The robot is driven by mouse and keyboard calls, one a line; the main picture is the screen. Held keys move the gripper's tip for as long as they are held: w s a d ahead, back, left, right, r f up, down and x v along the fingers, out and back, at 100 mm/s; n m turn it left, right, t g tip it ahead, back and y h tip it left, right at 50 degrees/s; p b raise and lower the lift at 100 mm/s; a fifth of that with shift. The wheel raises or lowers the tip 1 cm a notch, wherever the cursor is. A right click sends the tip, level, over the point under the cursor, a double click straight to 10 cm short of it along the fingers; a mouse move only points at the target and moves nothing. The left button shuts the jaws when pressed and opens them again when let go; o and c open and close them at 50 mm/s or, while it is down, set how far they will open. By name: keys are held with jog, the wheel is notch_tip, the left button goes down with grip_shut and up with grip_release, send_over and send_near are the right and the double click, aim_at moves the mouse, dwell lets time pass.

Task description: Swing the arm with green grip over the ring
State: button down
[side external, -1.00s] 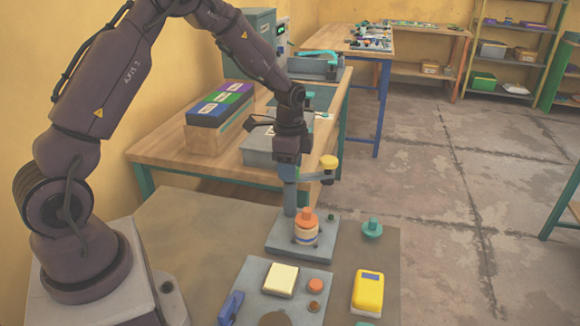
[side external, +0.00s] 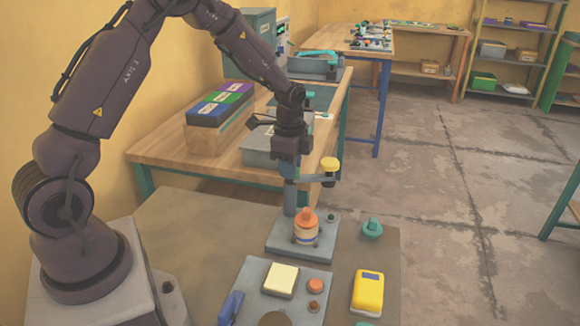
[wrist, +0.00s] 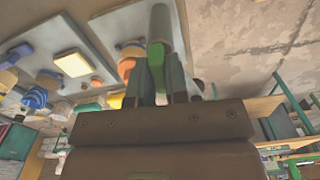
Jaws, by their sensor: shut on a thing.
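The press stands on a grey base plate (side external: 281,247). A blue-grey post (side external: 289,198) rises from the plate, and a swing arm (side external: 312,179) with a yellow knob (side external: 329,163) reaches to the right of it. My gripper (side external: 289,172) is at the top of the post. In the wrist view, its fingers are shut on the green grip (wrist: 155,58). The grip is hidden in the side view.
A front panel holds a cream block (side external: 281,280) and an orange button (side external: 315,285). A yellow box (side external: 368,292) and a teal knob (side external: 372,229) are to the right. A wooden bench (side external: 180,150) stands behind.

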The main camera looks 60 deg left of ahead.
jog(key=m, duration=1.3)
jog(key=shift+m, duration=0.3)
dwell(0.5)
jog(key=c, duration=1.1)
grip_release()
jog(key=shift+r, duration=0.1)
notch_tip(320, 180, up, 13)
jog(key=shift+f, duration=0.1)
